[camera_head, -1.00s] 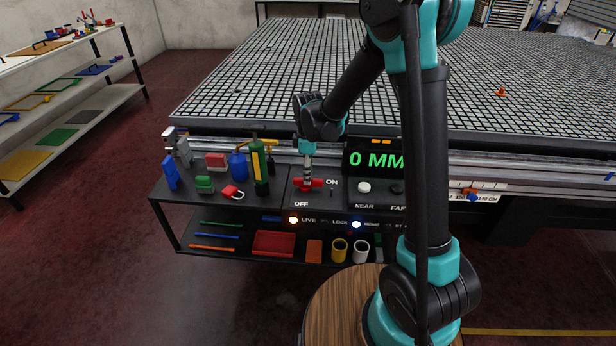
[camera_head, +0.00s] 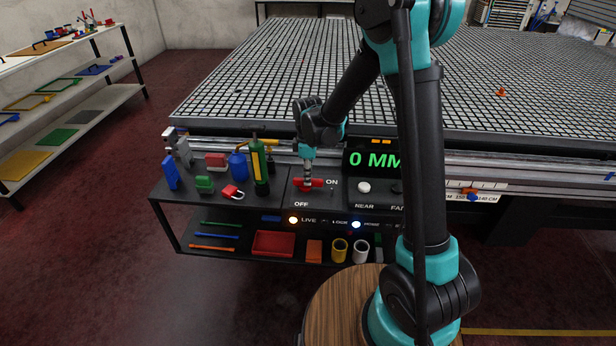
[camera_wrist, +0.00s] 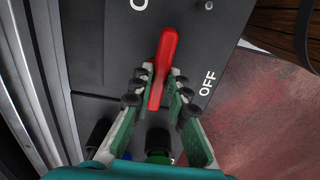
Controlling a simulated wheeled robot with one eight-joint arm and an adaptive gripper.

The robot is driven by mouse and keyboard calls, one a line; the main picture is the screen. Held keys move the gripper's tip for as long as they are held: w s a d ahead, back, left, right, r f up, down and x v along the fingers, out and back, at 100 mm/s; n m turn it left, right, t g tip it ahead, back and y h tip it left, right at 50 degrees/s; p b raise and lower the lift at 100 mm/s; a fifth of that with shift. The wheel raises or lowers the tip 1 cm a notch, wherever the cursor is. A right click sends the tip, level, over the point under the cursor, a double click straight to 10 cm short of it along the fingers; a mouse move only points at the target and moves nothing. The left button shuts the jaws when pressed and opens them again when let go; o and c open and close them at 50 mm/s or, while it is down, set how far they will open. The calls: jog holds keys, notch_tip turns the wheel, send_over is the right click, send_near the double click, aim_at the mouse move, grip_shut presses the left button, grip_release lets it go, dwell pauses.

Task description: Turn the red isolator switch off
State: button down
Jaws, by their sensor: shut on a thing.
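The red isolator switch (camera_head: 309,184) is a red bar handle on the dark panel, between the ON and OFF labels. In the wrist view the red handle (camera_wrist: 164,62) runs up from between my fingers, tilted slightly, with the OFF label to its right. My gripper (camera_head: 308,181) reaches down onto the switch from above. In the wrist view my gripper (camera_wrist: 155,90) has its fingers on both sides of the handle's near part, shut on it.
A green bottle (camera_head: 260,165), a blue bottle (camera_head: 238,166) and a red padlock (camera_head: 232,192) stand left of the switch. A display (camera_head: 375,160) reading 0 MM and a white button (camera_head: 364,187) are to its right. The grid table (camera_head: 260,80) lies behind.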

jog(key=shift+m, duration=0.4)
jog(key=m, duration=0.3)
jog(key=shift+s+m, duration=0.15)
jog(key=shift+m, duration=0.15)
jog(key=m, duration=0.4)
jog(key=shift+s+a+m, duration=0.15)
jog(key=shift+a+m, duration=0.05)
jog(key=shift+m, duration=0.1)
jog(key=m, duration=0.4)
jog(key=shift+s+a, duration=0.1)
jog(key=shift+a, duration=0.05)
jog(key=shift+a+m, duration=0.2)
jog(key=shift+m, duration=2.2)
jog(key=c, duration=1.5)
grip_release()
